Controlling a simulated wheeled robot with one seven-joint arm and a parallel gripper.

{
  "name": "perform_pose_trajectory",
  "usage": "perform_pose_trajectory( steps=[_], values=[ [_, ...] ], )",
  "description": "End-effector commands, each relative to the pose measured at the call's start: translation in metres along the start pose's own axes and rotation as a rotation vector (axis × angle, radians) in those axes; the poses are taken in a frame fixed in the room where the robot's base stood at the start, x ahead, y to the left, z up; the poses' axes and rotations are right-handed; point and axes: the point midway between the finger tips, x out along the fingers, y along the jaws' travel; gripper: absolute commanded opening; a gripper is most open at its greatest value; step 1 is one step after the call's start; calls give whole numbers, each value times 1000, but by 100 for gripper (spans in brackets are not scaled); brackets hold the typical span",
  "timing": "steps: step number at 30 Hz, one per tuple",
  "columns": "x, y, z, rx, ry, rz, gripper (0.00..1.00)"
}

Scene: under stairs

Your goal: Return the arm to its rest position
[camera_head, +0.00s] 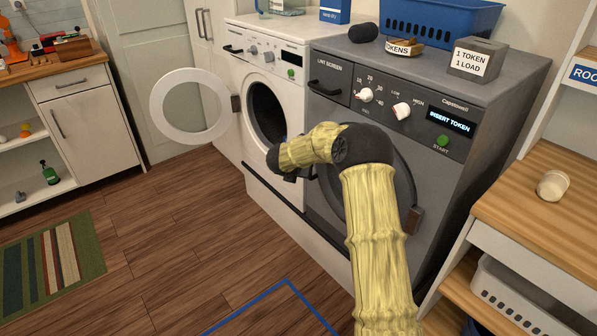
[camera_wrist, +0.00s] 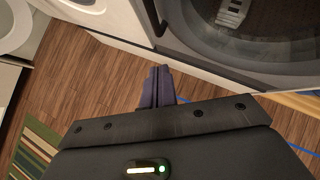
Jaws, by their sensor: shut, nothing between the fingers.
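My arm, in a yellow sleeve, rises from the bottom of the head view and bends left at a dark joint in front of the grey dryer (camera_head: 420,100). Its dark far end is beside the open white washer (camera_head: 262,60); the fingers are not clear there. In the wrist view my gripper (camera_wrist: 158,84) has its dark fingers together, with nothing between them. They point down toward the wooden floor (camera_wrist: 110,72), apart from the machine fronts.
The washer's round door (camera_head: 168,104) stands open to the left. A wooden shelf unit with a white cup (camera_head: 553,185) is at the right. A striped rug (camera_head: 50,258) lies at left. Blue tape (camera_head: 288,282) marks the floor. The floor between is clear.

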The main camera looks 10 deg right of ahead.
Motion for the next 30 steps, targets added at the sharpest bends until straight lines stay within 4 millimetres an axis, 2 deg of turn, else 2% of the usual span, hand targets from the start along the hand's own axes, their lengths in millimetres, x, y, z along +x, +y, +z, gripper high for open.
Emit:
perform_pose_trajectory(
  steps=[11, 14, 16, 20, 23, 26, 30],
  values=[
    [-3, -1, 1, -5, -2, 1, 0],
    [-10, 2, 3, -81, -22, 21, 0],
    [-21, 6, 8, -205, -55, 51, 0],
    [-56, 17, 12, -597, -150, 133, 0],
    [-88, 22, 4, -980, -226, 198, 0],
    [-120, 19, -14, -1360, -289, 255, 0],
    [-162, 0, -51, -1884, -355, 336, 0]
  ],
)
